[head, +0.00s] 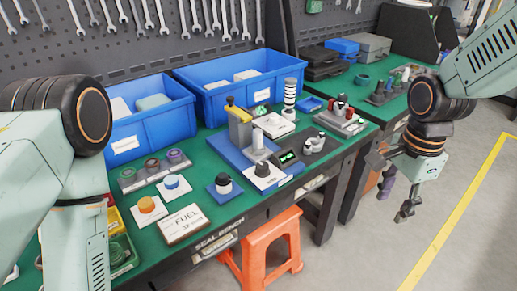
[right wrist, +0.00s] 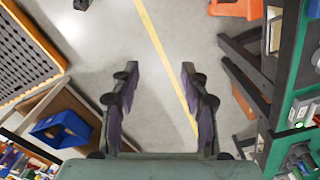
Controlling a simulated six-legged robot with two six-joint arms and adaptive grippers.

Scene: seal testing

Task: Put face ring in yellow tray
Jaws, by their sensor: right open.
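I cannot tell which ring in view is the face ring. A yellow tray (head: 115,220) shows only in part at the left, behind my left arm. My right gripper (head: 396,201) hangs over the floor to the right of the bench, well away from the rings and the tray. In the right wrist view my right gripper (right wrist: 160,82) is open, with only floor between its fingers. My left gripper is out of view.
Blue bins (head: 147,130) stand along the back of the bench. A test fixture (head: 240,128) stands in the middle. A white FUEL card (head: 183,222) lies near the front edge. An orange stool (head: 268,238) stands below. The floor at right is clear.

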